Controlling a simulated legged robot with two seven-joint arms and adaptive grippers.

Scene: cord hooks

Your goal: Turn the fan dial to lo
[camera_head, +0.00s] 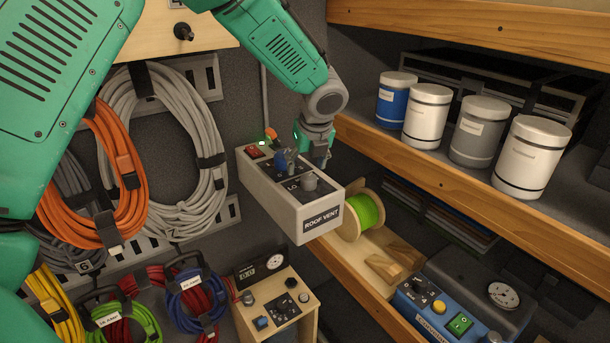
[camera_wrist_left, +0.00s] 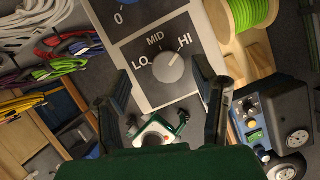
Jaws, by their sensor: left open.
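The roof vent box (camera_head: 282,208) is a light grey unit with a dark top panel. Its grey fan dial (camera_head: 310,182) also shows in the left wrist view (camera_wrist_left: 168,68), with LO, MID and HI printed around it. The dial's pale mark appears to point towards HI. My left gripper (camera_head: 314,157) is above the far side of the box. In the left wrist view the fingers (camera_wrist_left: 162,80) are open and spread on either side of the dial, apparently not touching it. My right gripper is not in view.
A green spool (camera_head: 366,211) stands close to the right. Paint cans (camera_head: 427,116) line the shelf. Coiled cords (camera_head: 170,150) hang at left. A blue unit (camera_head: 440,310) sits lower right.

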